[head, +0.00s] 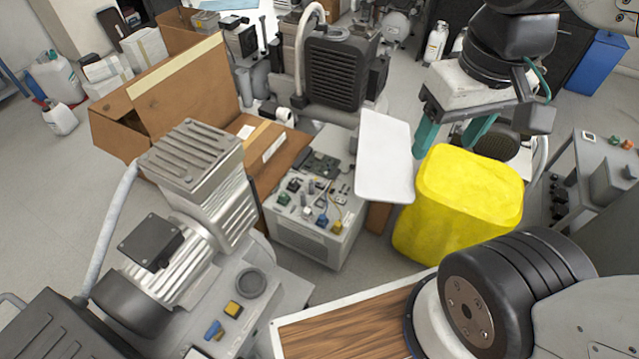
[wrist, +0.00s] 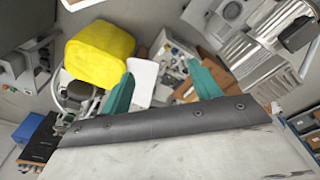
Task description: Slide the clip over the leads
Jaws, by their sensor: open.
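My gripper (head: 445,148) is open and empty, with two teal fingers pointing down beside and behind the top of a yellow container. In the wrist view the fingers (wrist: 160,72) are spread apart with nothing between them. A grey control box (head: 312,235) stands open on the floor, left of my gripper. Its top shows a dark circuit board (head: 322,165) and small green, blue and yellow parts, with thin wires among them. These wires may be the leads, but they are too small to tell. I cannot pick out the clip. The box also shows in the wrist view (wrist: 178,58).
A wood-topped surface (head: 345,330) is in front.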

